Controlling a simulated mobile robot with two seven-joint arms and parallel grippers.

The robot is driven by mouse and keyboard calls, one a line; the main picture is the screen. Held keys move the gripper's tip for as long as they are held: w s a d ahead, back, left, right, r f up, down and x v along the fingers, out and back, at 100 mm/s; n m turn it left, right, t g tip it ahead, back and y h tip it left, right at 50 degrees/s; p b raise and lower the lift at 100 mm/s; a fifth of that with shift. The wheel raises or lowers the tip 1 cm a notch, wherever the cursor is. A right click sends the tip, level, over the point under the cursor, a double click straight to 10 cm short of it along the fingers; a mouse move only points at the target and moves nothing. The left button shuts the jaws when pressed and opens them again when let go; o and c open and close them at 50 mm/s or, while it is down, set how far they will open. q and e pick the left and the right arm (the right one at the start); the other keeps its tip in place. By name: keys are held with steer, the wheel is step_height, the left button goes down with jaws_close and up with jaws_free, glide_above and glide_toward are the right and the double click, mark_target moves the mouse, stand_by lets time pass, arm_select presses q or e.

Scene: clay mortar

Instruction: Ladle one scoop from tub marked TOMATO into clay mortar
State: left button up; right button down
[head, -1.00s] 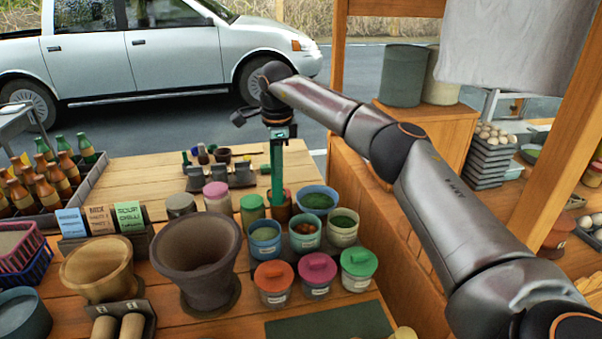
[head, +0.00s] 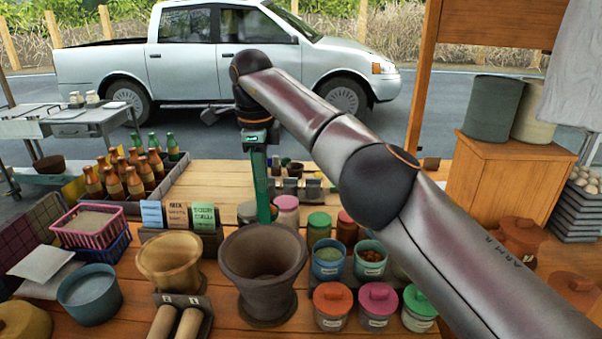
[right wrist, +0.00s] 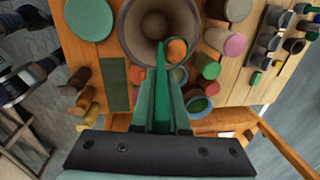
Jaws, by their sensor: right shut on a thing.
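My right gripper (head: 259,143) is shut on the upright green ladle (head: 263,190); the ladle also shows in the right wrist view (right wrist: 161,90). The ladle's lower end stands just behind the far rim of the dark brown clay mortar (head: 262,298) in the head view. In the right wrist view the ladle's bowl holds something orange (right wrist: 176,50) and overlaps the edge of the mortar (right wrist: 133,42). A dark red tub (head: 347,229) stands right of the mortar, partly behind my arm. The tub labels are too small to read, so I cannot tell which is TOMATO. My left gripper is out of view.
A tan mortar (head: 172,265) stands left of the clay one. Label cards (head: 177,215) stand behind left.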

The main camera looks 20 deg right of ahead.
steer(key=shift+s+a, duration=0.2)
steer(key=shift+a, duration=0.3)
steer(key=shift+s+a, duration=0.2)
steer(key=shift+a, duration=0.3)
steer(key=shift+d+y, duration=0.1)
steer(key=shift+y, duration=0.2)
steer(key=shift+s+d+f, duration=0.1)
steer(key=shift+d+f, duration=0.05)
steer(key=s+d+f+m+t+y+b, duration=0.1)
steer(key=s+d+f+t+y+b, duration=0.3)
steer(key=d+f+t+y+b, duration=0.2)
steer(key=d+f+y+b, duration=0.2)
steer(key=d+y+b, duration=0.2)
steer(key=y, duration=0.1)
steer(key=shift+s+y, duration=0.3)
steer(key=shift+s, duration=0.1)
steer(key=shift+f, duration=0.1)
